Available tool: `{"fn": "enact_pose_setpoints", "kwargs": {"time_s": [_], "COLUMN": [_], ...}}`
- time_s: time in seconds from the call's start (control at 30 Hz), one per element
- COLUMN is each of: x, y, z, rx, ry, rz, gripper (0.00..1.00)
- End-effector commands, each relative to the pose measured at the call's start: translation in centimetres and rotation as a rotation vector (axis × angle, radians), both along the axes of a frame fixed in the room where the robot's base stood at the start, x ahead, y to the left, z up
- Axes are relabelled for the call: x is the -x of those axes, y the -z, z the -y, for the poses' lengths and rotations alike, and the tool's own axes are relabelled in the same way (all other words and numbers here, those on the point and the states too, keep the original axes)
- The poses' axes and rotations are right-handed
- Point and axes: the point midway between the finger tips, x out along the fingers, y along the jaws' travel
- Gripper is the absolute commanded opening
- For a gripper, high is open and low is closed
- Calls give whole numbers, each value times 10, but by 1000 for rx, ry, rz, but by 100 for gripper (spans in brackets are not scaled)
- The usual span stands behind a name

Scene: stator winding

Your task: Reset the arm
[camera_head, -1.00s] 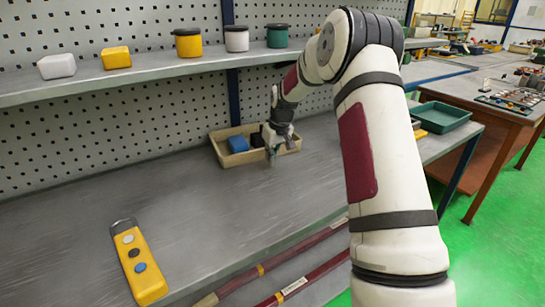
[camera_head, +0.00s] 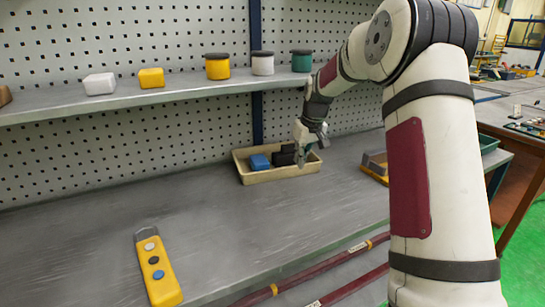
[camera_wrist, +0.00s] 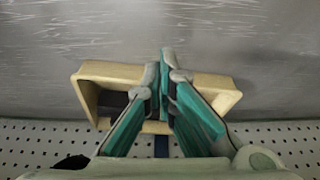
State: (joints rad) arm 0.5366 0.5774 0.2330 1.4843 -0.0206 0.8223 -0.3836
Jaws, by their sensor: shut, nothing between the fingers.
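My gripper (camera_head: 303,162) is at the end of my arm, over the right part of a shallow tan tray (camera_head: 248,178) on the grey workbench. In the wrist view the teal-padded fingers (camera_wrist: 164,62) are together at their tips with nothing between them, in front of the tray (camera_wrist: 222,92). The tray holds a blue block (camera_head: 260,162) and dark blocks (camera_head: 284,155). In the wrist view the fingers hide much of the tray's inside. I cannot tell how high the fingertips are above the tray.
A yellow control box with buttons (camera_head: 160,275) lies at the front left of the bench. A shelf (camera_head: 190,95) above carries white and yellow blocks and several lidded jars. A yellow-edged bin (camera_head: 374,168) stands right of the tray. The middle of the bench is clear.

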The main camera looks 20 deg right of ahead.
Motion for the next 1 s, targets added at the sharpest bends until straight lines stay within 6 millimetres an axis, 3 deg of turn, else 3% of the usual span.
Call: {"fn": "enact_pose_setpoints", "kwargs": {"time_s": [0.2, 0.37, 0.5, 0.7, 1.0], "x": [4, 29, 75, 151, 279], "y": [-7, -45, -91, -140, -179], "z": [-5, -34, -72, -120, -171], "rx": [3, 26, 53, 79, 79], "ry": [-2, -14, -16, -9, 15], "rz": [-1, 0, 0, 7, 35], "gripper": [0, 0, 0, 0, 0]}}
